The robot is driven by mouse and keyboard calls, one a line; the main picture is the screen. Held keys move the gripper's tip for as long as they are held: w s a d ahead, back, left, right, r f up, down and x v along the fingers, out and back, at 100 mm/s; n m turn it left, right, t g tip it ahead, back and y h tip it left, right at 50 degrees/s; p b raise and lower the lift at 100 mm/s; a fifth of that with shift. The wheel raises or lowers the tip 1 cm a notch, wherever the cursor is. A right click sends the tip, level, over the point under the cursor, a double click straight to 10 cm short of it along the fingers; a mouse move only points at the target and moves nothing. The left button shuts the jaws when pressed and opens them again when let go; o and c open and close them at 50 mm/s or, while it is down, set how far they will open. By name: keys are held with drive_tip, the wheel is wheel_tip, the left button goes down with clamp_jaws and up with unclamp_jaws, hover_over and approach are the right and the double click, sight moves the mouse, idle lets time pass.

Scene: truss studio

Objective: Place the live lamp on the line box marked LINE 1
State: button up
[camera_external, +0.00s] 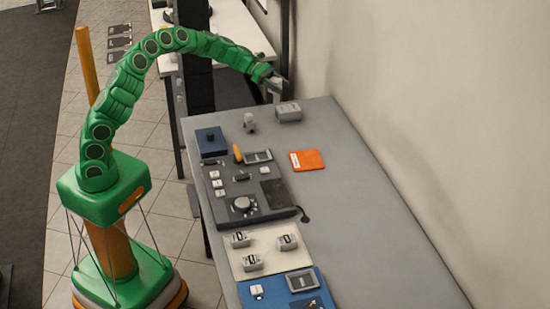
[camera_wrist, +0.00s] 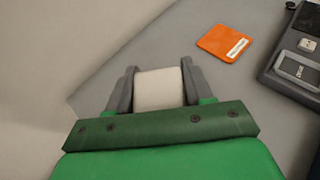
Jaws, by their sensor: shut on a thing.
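My gripper (camera_external: 277,85) is above the far end of the grey bench. It is shut on a plain off-white block (camera_wrist: 159,90), which shows between the two dark fingers in the wrist view. Whether this block is the live lamp I cannot tell. A grey box (camera_external: 289,111) stands on the bench just below my gripper. Several grey boxes with dark-and-white labels stand on a cream board (camera_external: 264,235), one of them at its right (camera_external: 288,242). The labels are too small to read, so I cannot tell which is LINE 1.
The bench (camera_external: 375,220) is clear along its right side by the wall. An orange card (camera_external: 307,160) lies near a dark control panel (camera_external: 268,207). A small grey piece (camera_external: 250,122), a blue box (camera_external: 211,141) and a blue board (camera_external: 273,289) are also there.

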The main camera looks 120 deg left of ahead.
drive_tip(key=a, duration=0.1)
hover_over(290, 116)
drive_tip(key=shift+s+a+f, duration=0.1)
drive_tip(key=shift+s+f, duration=0.05)
drive_tip(key=shift+f, duration=4.65)
drive_tip(key=o, duration=1)
drive_tip(key=shift+f, duration=0.1)
drive_tip(key=shift+o, duration=0.2)
drive_tip(key=shift+s+r, duration=0.25)
drive_tip(key=v, duration=1.1)
drive_tip(key=shift+s, duration=0.25)
